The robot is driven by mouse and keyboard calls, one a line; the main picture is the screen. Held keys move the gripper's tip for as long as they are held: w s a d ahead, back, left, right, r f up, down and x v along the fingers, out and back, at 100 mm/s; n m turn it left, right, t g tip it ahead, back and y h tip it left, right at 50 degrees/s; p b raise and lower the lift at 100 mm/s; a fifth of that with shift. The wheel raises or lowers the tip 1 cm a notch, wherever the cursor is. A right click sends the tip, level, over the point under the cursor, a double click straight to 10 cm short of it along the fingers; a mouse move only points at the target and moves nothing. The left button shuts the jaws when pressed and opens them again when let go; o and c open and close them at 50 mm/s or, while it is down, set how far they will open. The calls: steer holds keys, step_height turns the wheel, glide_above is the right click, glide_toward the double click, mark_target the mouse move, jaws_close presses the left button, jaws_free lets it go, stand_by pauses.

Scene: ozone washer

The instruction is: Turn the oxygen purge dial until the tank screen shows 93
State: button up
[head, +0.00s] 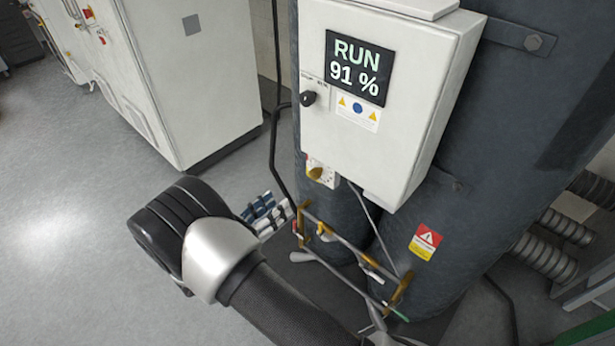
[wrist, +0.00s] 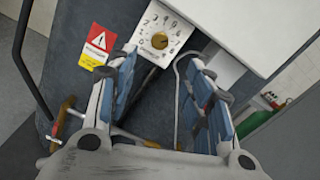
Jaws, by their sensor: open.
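The tank screen (head: 356,68) on the white control box reads "RUN 91 %" in the head view. The yellow-brown oxygen purge dial (head: 317,172) sits on a small white plate below the box's left side. In the wrist view the dial (wrist: 160,41) shows on its numbered plate, beyond and between my fingertips. My gripper (head: 276,207) is to the lower left of the dial in the head view. Its blue-padded fingers are spread wide with nothing between them in the wrist view (wrist: 159,62). The fingers appear apart from the dial.
A black knob (head: 308,98) is on the white control box (head: 425,110). Brass piping (head: 345,245) runs in front of the dark tanks, below the dial and near my gripper. A red-and-yellow warning label (head: 426,241) is on the right tank. Open floor (head: 80,230) lies to the left.

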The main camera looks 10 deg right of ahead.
mark_target(312, 176)
steer(key=b+x, duration=0.1)
steer(key=x, duration=1.3)
steer(key=shift+w+d, duration=0.2)
steer(key=shift+d, duration=0.05)
steer(key=shift+c, duration=0.4)
steer(key=c, duration=1)
